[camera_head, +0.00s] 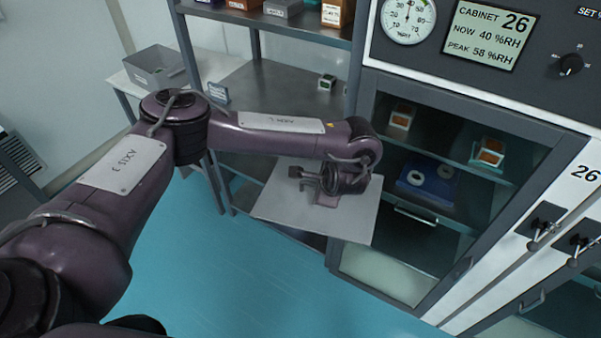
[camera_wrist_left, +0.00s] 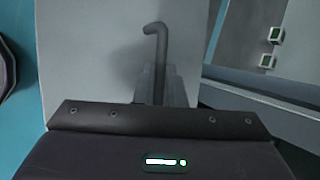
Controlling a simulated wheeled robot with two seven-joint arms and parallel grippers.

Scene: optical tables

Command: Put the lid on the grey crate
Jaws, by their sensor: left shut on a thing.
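The lid (camera_head: 272,206) is a flat pale grey plate. My left gripper (camera_head: 328,188) is shut on it and holds it up above the blue floor, in front of the cabinet. In the left wrist view the lid (camera_wrist_left: 85,60) fills the left and middle behind the fingers (camera_wrist_left: 160,88), with a thin hooked rod between them. The exact grip point is partly hidden. The grey crate (camera_head: 150,72) stands open on a white table (camera_head: 125,82) at the back left, well apart from the lid. My right gripper is not in view.
A dark-framed rack (camera_head: 255,85) stands between the table and the cabinet, with a small green-topped box (camera_head: 326,82) on its shelf. The cabinet (camera_head: 440,200) with glass door is close on the right. Boxes (camera_head: 280,8) sit on the upper shelf. Blue floor (camera_head: 200,270) is clear.

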